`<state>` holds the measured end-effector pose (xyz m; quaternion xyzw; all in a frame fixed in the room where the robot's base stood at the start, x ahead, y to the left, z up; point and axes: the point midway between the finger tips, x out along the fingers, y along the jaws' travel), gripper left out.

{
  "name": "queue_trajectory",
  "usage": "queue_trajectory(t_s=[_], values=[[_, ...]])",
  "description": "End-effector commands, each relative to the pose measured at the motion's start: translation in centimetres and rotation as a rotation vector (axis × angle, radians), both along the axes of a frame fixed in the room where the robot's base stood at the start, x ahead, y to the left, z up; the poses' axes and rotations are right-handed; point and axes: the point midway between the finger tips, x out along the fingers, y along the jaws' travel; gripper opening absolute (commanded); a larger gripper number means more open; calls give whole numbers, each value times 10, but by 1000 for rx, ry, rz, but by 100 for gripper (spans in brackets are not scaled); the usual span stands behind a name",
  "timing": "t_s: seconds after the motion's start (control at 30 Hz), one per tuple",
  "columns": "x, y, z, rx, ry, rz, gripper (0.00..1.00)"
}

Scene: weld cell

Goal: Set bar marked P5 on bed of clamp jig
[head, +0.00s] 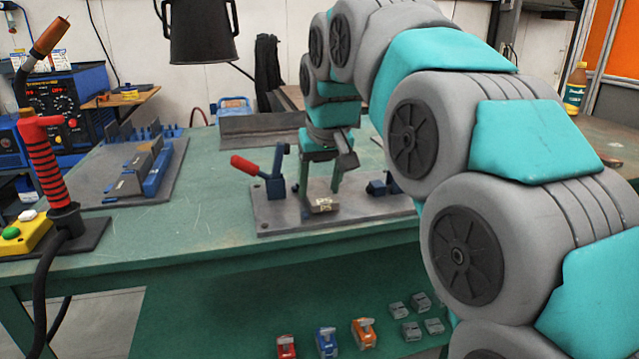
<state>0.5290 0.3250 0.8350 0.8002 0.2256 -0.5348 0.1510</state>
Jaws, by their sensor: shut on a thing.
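The clamp jig (285,214) is a grey plate on the green bench, with a red-handled toggle clamp (262,171) on a blue post at its left. A small blue and dark block stands at its right end. A short metal bar (324,205) with a pale label is at the middle of the jig; the mark looks like P5 but is small. My gripper (321,188) points down over the jig and is shut on this bar. The bar is at or just above the bed; I cannot tell if it touches. My fingers hide part of the bed.
A fixture plate (100,190) with blue and grey blocks is at the left. A red-handled tool (48,165) stands at the front left by a yellow button box (25,232). A dark pot-shaped thing (201,32) hangs above. Several small clamps lie on the lower shelf.

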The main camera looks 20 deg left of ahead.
Motion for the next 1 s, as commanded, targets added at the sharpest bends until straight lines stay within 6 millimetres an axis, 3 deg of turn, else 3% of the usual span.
queue_trajectory(t_s=[0.93, 0.97, 1.0], values=[[0, 0, -8, 1, -2, 0, 9], [0, 0, -8, 1, -2, 0, 66], [0, 0, -8, 1, -2, 0, 70]])
